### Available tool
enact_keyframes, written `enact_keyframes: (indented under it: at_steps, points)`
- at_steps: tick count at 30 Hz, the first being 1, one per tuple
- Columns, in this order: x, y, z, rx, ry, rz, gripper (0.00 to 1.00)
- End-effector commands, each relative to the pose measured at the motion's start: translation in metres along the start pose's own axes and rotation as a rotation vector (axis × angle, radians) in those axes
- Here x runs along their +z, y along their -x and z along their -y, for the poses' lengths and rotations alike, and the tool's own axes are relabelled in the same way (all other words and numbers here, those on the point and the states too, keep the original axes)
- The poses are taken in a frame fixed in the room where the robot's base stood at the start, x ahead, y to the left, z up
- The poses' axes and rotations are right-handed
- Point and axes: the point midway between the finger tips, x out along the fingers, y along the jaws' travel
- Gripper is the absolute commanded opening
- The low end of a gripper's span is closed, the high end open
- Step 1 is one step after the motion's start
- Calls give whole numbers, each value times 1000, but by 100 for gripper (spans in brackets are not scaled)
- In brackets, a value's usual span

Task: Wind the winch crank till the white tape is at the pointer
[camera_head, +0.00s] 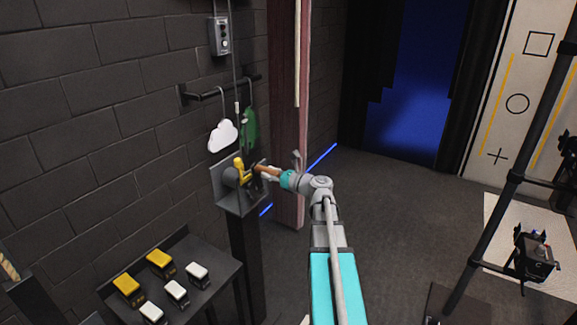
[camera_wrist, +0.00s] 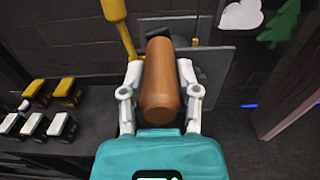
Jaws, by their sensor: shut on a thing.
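The winch (camera_head: 230,178) sits on a dark post by the brick wall, with a yellow crank arm (camera_head: 240,168) and a brown wooden handle (camera_head: 266,170). My gripper (camera_head: 270,174) is shut on the handle from the right. In the wrist view the handle (camera_wrist: 160,85) lies between the two white fingers, with the yellow crank arm (camera_wrist: 121,30) up and left of it. A thin rope (camera_head: 234,65) runs down toward the winch. A small pale mark on the rope (camera_head: 237,107) may be the white tape. I cannot make out the pointer.
A white cloud (camera_head: 222,135) and a green tree shape (camera_head: 250,130) hang from a wall bar above the winch. A table (camera_head: 215,283) with yellow and white blocks stands at lower left.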

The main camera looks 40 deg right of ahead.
Motion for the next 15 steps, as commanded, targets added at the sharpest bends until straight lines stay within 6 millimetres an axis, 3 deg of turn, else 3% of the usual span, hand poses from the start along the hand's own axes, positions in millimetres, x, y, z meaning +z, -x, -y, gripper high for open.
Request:
enact_keyframes:
  at_steps: [9,15]
  points:
    - [1,-2,40,-7,2,-3,0]
    - [0,-1,52,-7,3,-5,0]
